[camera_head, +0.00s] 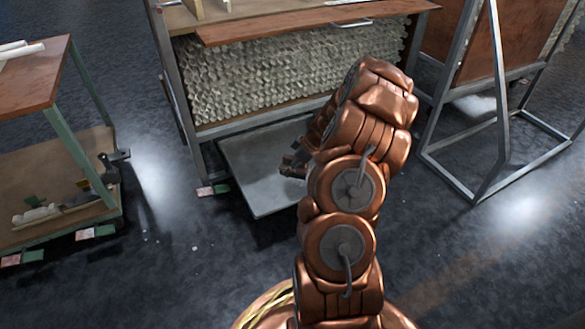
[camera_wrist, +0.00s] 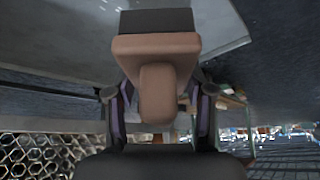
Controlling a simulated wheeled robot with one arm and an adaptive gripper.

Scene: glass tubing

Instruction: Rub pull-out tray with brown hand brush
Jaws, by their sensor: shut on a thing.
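The pull-out tray (camera_head: 262,180) is a flat light-grey panel low under the rack of glass tubing, sticking out over the floor. Its grey surface also fills the top of the wrist view (camera_wrist: 75,40). My gripper (camera_head: 290,168) is over the tray, partly hidden by my arm. In the wrist view my gripper (camera_wrist: 160,108) is shut on the handle of the brown hand brush (camera_wrist: 155,50). The brush has a tan-brown body and a dark bristle block, which lies against or close to the tray surface; I cannot tell if they touch. The head view does not show the brush clearly.
The rack of tubing ends (camera_head: 290,70) with a wooden board (camera_head: 310,25) stands above the tray. A wooden-topped trolley (camera_head: 30,80) is at the left. A grey metal frame (camera_head: 500,100) stands at the right. The dark floor (camera_head: 170,270) in front is mostly clear.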

